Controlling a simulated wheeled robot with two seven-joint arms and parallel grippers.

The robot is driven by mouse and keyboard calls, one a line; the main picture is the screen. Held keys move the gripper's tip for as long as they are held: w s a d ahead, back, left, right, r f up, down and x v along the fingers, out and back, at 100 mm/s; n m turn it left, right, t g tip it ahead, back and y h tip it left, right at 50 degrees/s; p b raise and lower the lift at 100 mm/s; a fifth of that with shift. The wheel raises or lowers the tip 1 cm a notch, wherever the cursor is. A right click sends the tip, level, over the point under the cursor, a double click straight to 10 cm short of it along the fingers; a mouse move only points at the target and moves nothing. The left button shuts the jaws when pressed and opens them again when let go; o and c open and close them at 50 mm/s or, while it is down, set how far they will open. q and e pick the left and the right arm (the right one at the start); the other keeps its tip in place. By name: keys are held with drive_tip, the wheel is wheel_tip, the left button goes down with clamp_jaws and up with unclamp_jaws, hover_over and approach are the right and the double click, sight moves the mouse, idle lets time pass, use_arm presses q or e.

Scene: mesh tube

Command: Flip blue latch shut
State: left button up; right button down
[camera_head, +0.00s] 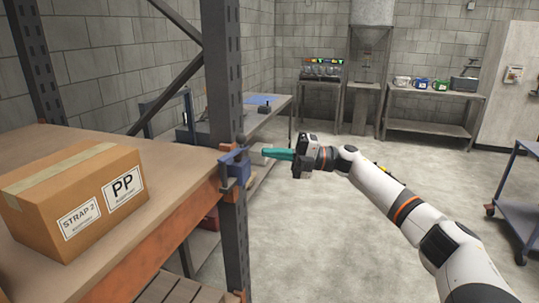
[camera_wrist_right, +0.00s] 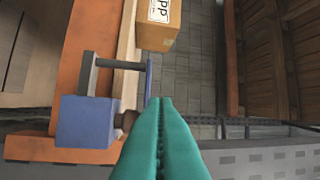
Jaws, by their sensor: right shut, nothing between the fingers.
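The blue latch (camera_head: 236,168) is mounted at the corner of the orange rack beam, by the dark upright. In the right wrist view its blue block (camera_wrist_right: 86,122) sits on the orange beam, with a grey rod and a thin blue plate (camera_wrist_right: 149,78) reaching away from it. My right gripper (camera_head: 265,153) has teal fingers closed together, with nothing between them. The fingertips (camera_wrist_right: 160,102) are just right of the latch, close to the thin plate; I cannot tell whether they touch. My left gripper is not in view.
A cardboard box (camera_head: 75,200) labelled PP and STRAP 2 sits on the wooden shelf (camera_head: 175,170) left of the latch. The dark rack upright (camera_head: 222,75) stands by the latch. Floor (camera_head: 330,240) is open to the right; a bench (camera_head: 435,98) and cart (camera_head: 520,190) stand farther off.

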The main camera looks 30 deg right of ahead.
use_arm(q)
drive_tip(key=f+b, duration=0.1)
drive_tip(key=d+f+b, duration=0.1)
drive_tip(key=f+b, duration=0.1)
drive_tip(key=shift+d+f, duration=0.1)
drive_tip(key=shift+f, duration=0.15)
use_arm(e)
drive_tip(key=v, duration=0.9)
drive_tip(key=shift+d, duration=0.3)
drive_tip(key=shift+s+r, duration=0.1)
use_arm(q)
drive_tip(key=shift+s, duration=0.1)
use_arm(e)
drive_tip(key=shift+s, duration=0.1)
